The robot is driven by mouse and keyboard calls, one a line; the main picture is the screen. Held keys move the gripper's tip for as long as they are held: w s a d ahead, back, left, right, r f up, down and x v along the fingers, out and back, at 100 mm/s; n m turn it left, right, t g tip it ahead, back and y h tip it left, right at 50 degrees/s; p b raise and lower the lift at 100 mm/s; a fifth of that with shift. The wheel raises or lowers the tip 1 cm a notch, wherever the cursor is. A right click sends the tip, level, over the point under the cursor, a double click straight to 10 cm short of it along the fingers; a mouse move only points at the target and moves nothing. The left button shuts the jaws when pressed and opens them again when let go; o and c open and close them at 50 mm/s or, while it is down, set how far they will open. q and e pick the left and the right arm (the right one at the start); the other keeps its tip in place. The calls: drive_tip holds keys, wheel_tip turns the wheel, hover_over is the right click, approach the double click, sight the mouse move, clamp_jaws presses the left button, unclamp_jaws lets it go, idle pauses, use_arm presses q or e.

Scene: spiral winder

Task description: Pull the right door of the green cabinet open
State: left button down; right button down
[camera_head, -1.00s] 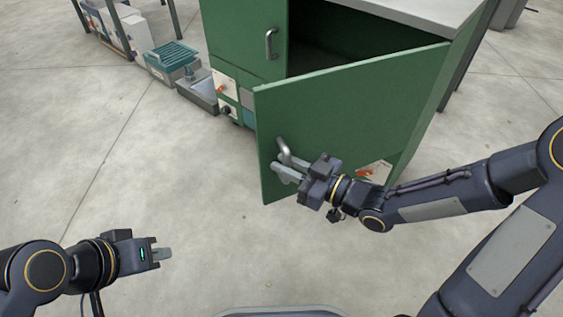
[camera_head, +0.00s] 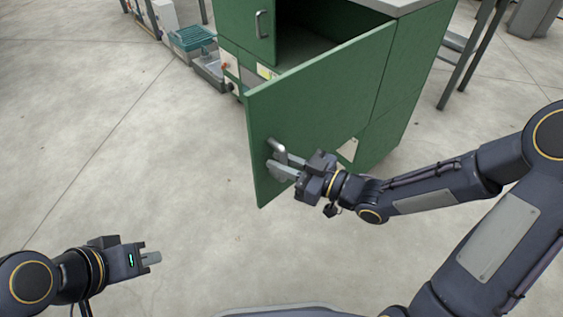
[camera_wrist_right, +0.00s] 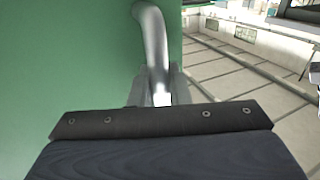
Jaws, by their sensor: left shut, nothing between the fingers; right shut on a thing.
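The green cabinet (camera_head: 407,80) stands at the top centre of the head view. Its right door (camera_head: 315,115) is swung wide open toward me, and part of the dark inside shows behind it. My right gripper (camera_head: 279,163) is shut on the door's metal handle (camera_head: 277,146), near the door's free edge. In the right wrist view the handle (camera_wrist_right: 153,42) runs down between the fingers, in front of the green door (camera_wrist_right: 65,60). The left door (camera_head: 238,22) is closed, with its own handle (camera_head: 261,24). My left gripper (camera_head: 151,258) is shut and empty, low at the left, over the floor.
A teal crate (camera_head: 193,38) and a grey box (camera_head: 209,68) sit on the floor left of the cabinet. A metal frame (camera_head: 470,55) stands to its right. The floor (camera_head: 130,150) at the left and in front is clear.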

drive_tip(key=shift+s+d, duration=0.1)
idle(0.3)
drive_tip(key=c, duration=1.7)
unclamp_jaws()
drive_tip(key=p+v, duration=0.2)
drive_tip(key=v, duration=0.5)
drive_tip(key=shift+s+d, duration=0.2)
drive_tip(key=shift+d, duration=0.15)
